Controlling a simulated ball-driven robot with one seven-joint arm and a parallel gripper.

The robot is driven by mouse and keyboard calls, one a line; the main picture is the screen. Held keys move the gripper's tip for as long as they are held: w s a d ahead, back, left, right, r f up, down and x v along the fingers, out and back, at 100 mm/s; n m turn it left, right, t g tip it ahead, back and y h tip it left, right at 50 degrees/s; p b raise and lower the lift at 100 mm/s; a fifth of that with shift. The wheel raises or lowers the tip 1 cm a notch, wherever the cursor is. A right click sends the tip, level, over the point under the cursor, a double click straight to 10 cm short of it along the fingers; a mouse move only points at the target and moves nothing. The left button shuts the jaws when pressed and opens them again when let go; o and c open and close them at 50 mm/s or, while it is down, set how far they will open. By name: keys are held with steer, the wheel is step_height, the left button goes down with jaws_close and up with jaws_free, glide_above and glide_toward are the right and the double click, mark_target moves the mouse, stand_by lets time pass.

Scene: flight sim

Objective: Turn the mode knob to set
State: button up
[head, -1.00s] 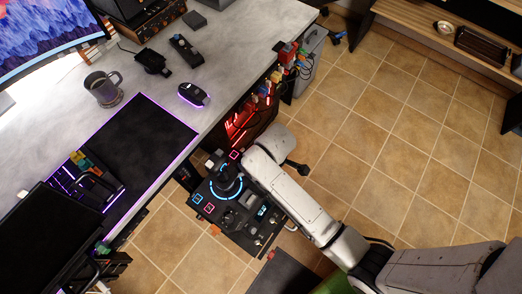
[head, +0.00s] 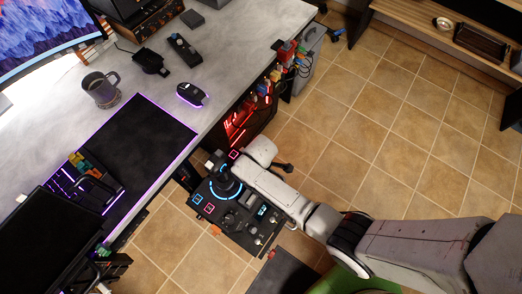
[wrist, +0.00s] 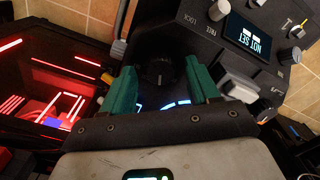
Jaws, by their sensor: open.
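A small screen (wrist: 250,38) reads "NOT SET", upside down in this view. In the head view my arm hides the fingers.
A small grey knob (wrist: 218,10) marked FREE and LOCK sits beside the screen. A pale lever handle (wrist: 240,86) is close to the right finger. A red-lit computer case (head: 250,118) stands behind the panel, under the desk (head: 235,55).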

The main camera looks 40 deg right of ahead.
steer(key=shift+f, duration=0.25)
steer(key=c, duration=1)
steer(key=shift+c, duration=0.2)
